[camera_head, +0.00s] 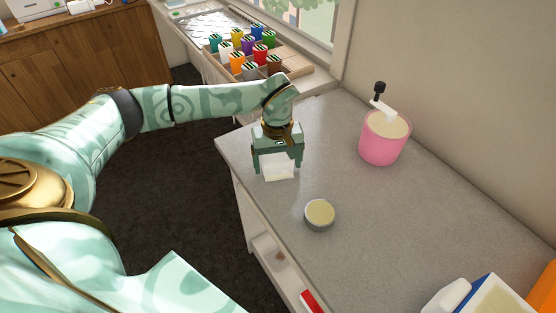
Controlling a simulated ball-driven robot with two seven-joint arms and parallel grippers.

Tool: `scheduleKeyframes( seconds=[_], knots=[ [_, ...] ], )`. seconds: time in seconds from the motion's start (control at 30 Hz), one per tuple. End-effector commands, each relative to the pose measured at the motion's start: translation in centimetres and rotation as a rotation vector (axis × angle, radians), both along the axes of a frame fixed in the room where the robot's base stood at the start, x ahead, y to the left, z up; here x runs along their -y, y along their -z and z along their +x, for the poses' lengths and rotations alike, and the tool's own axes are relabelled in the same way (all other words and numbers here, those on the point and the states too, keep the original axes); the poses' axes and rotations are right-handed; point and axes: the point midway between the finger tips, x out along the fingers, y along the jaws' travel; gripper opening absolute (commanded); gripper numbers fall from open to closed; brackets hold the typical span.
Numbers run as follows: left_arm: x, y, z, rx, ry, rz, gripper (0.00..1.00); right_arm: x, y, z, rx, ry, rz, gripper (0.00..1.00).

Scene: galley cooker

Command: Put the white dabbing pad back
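The white dabbing pad (279,173) is between the fingers of my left gripper (278,165), at the left edge of the grey counter. It fills most of the gap between the fingers, and the gripper looks shut on it. Its upper part is hidden by the gripper. The gripper points down, close to the counter top; I cannot tell whether the pad touches the surface. My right gripper is not in view.
On the grey counter (420,220) stand a round tin with a cream top (320,213) and a pink pot (383,150) with a black-handled tool. A wooden rack (290,66) of colourful containers is behind. A white bottle (446,297) and blue-edged box (497,297) are front right. The middle counter is clear.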

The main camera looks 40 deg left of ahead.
Motion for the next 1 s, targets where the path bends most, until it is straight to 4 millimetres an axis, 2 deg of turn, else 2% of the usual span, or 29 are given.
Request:
scheduleKeyframes(
  seconds=[0.27,0.37,0.47,0.8,1.0],
  knots=[
    [0.0,-0.1,0.0,0.001,0.0,-0.001,0.89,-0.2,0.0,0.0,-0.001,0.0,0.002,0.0],
    [0.0,-0.7,0.1,0.004,0.001,-0.001,0.89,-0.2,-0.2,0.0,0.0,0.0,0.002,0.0],
    [-0.1,-2.3,0.1,0.006,0.001,0.001,0.89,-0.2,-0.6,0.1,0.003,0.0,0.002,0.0],
    [-0.2,-10.1,0.2,0.006,0.0,-0.001,0.89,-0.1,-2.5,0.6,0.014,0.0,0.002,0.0],
    [-0.2,-12.2,0.2,0.002,0.001,-0.001,0.89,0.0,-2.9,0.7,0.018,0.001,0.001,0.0]
  ],
)
